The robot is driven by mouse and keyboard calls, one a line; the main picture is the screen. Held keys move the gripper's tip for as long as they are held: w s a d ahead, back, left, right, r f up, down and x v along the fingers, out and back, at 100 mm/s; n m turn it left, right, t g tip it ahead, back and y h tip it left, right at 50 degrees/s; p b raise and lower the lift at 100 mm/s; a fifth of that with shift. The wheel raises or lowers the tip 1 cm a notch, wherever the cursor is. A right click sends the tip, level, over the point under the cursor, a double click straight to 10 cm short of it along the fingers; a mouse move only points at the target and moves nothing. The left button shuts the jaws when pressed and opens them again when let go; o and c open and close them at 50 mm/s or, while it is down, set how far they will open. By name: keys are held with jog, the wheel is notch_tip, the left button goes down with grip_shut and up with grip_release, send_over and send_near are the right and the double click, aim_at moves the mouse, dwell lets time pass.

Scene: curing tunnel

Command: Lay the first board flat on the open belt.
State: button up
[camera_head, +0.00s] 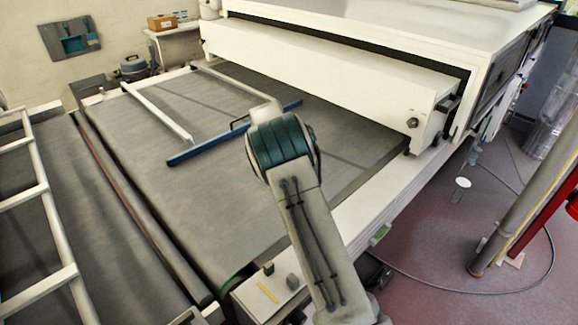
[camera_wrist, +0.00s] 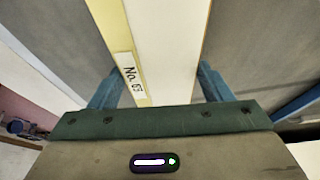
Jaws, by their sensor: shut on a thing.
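My gripper (camera_wrist: 158,92) shows in the wrist view, with a blue finger on each side of a long white board (camera_wrist: 168,45). It is shut on the board. A yellow strip runs along the board's left side, with a white label (camera_wrist: 130,78) that starts "No." The board runs away from the gripper over a grey surface. I cannot tell whether it touches that surface. In the head view my arm hides most of the gripper and I cannot make out the held board. The open grey belt (camera_head: 110,125) lies beneath and left of the arm.
A blue bar (camera_head: 200,149) and a white bar (camera_head: 158,111) cross above or on the belt. The white tunnel housing (camera_head: 320,70) stands behind. A white ladder-like rack (camera_head: 52,220) is at left. A pole (camera_head: 525,195) stands at right. The belt's near left part looks clear.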

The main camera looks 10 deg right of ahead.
jog(key=shift+f, duration=1.65)
jog(key=o, duration=1)
